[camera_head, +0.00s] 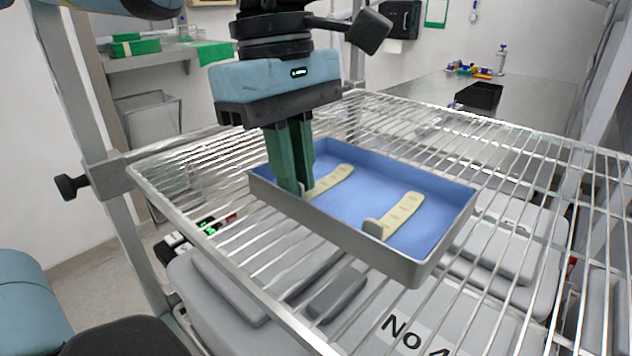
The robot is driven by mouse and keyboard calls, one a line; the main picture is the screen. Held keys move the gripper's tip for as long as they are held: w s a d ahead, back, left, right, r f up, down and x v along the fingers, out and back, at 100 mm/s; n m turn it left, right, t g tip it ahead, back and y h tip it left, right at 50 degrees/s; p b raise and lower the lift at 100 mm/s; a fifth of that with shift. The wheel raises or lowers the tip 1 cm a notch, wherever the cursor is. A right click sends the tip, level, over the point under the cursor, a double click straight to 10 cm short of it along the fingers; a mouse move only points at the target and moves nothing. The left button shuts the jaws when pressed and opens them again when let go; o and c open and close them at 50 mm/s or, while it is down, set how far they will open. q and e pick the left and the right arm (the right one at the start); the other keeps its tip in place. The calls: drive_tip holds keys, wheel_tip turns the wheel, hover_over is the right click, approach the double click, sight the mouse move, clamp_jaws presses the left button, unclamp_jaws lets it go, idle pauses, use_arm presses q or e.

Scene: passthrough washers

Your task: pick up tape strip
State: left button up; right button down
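Two cream tape strips lie in a shallow grey tray with a blue floor (345,206), which rests on the wire rack. The left tape strip (333,178) runs from my gripper toward the tray's back. The right tape strip (403,210) lies apart from it, with a raised grey tab at its near end. My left gripper (301,191) points down into the tray's left part, its green fingers close together at the near end of the left strip. The fingers hide that end, so I cannot tell whether they grip it. My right gripper is not in view.
The tray's low walls stand around the strips. The wire rack (500,150) has free room right of and behind the tray. A grey post (85,120) stands at left. A steel table (540,92) behind carries a black bin (479,96).

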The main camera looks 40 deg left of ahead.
use_arm(q)
clamp_jaws()
drive_tip(key=shift+r, duration=0.1)
